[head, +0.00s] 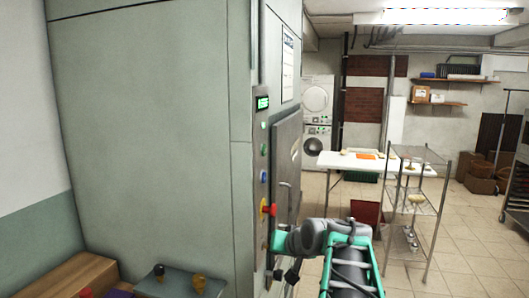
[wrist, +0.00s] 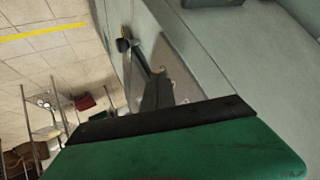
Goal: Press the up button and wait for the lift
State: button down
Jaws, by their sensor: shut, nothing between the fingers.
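A narrow control panel (head: 262,160) runs up the edge of the grey-green lift cabinet (head: 150,130). It has a lit green display (head: 262,102) at the top, too small to read. I cannot tell from markings which button is up. The lift door (head: 287,165) with a handle is closed beside the panel. My gripper (head: 275,272) is shut and empty, low by the panel's bottom end, below the red knob. I cannot tell whether it touches anything.
A wire shelf cart (head: 412,200) and a white table (head: 350,167) stand to the right. A tray with dark and yellow knobbed items (head: 180,283) is at the lower left, beside a wooden bench (head: 65,280). Tiled floor (head: 465,265) is open at the right.

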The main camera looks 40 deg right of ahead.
aim_at(264, 150)
jog(key=s+d+r+m+t+h, duration=0.2)
jog(key=d+r+t, duration=0.1)
jog(key=d+r, duration=0.6)
notch_tip(264, 150, up, 16)
jog(key=d+t+y, duration=0.1)
jog(key=t, duration=0.5)
jog(key=shift+r+p, duration=0.25)
jog(key=shift+p, duration=0.15)
jog(key=w+a, duration=0.5)
jog(key=w, duration=0.1)
jog(key=shift+w+a, duration=0.15)
jog(key=shift+w, duration=0.25)
jog(key=shift+w, duration=0.1)
jog(key=shift+w+a, duration=0.25)
jog(key=shift+w, duration=0.05)
